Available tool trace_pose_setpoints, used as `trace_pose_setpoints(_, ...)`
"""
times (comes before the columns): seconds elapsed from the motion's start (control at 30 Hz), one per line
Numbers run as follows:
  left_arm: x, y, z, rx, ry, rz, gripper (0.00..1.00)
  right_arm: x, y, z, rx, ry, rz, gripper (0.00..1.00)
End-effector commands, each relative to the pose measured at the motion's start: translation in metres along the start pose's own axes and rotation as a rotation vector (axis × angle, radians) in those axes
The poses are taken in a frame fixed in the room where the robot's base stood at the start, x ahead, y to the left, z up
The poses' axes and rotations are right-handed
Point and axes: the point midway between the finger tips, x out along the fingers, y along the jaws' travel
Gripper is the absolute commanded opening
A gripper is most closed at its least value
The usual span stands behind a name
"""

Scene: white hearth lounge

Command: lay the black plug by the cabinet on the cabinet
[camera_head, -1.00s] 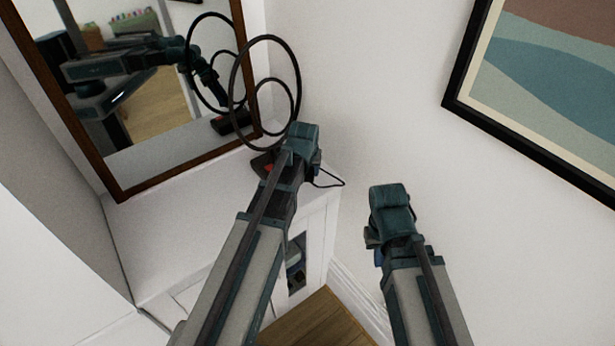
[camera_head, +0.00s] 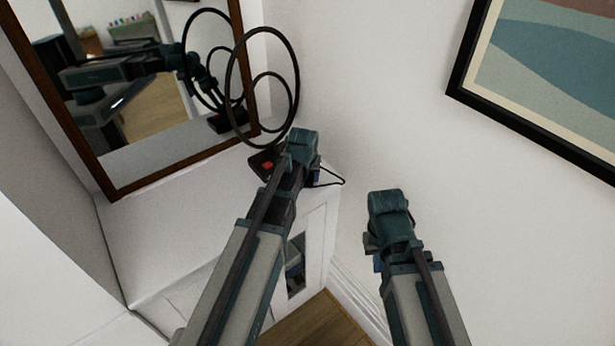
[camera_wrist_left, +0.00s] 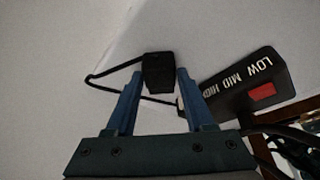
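The black plug (camera_wrist_left: 159,72) shows in the left wrist view between the two blue fingertips of my left gripper (camera_wrist_left: 160,78). A thin gap shows on each side of the plug, so the fingers look open around it. The plug appears over or on the white cabinet top (camera_head: 165,225); whether it touches is not clear. Its black cord loops to the left of the fingers in that view. In the head view my left gripper (camera_head: 316,170) is above the cabinet's right end and hides the plug. My right gripper (camera_head: 377,262) is right of the cabinet, near the wall; its finger opening is hidden.
A black appliance base (camera_head: 266,163) with a red switch and LOW MID lettering sits on the cabinet beside my left gripper, with tall black rings (camera_head: 296,85) above it. A framed mirror (camera_head: 150,170) stands behind. A picture (camera_head: 560,90) hangs right. The cabinet's front left top is clear.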

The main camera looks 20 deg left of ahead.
Motion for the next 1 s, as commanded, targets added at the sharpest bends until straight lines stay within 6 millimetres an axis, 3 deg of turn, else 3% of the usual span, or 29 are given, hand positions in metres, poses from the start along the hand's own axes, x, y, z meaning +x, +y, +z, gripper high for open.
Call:
trace_pose_setpoints(0.03, 0.000, 0.000, 0.000, 0.000, 0.000, 0.000, 0.64, -0.001, 0.000, 0.000, 0.000, 0.000, 0.000, 0.00)
trace_pose_setpoints(0.1, 0.000, 0.000, 0.000, 0.000, 0.000, 0.000, 0.76, -0.001, 0.000, 0.000, 0.000, 0.000, 0.000, 0.00)
trace_pose_setpoints(0.57, -0.006, 0.000, -0.002, 0.000, 0.000, 0.000, 0.76, -0.006, 0.001, 0.000, 0.000, 0.000, 0.000, 0.00)
trace_pose_setpoints(0.77, -0.025, 0.000, -0.002, 0.000, 0.000, 0.000, 0.76, -0.024, 0.002, 0.001, 0.000, 0.000, 0.000, 0.00)
trace_pose_setpoints(1.0, -0.062, 0.000, -0.003, 0.000, 0.000, 0.000, 0.76, -0.059, 0.006, 0.003, 0.000, 0.000, 0.000, 0.00)
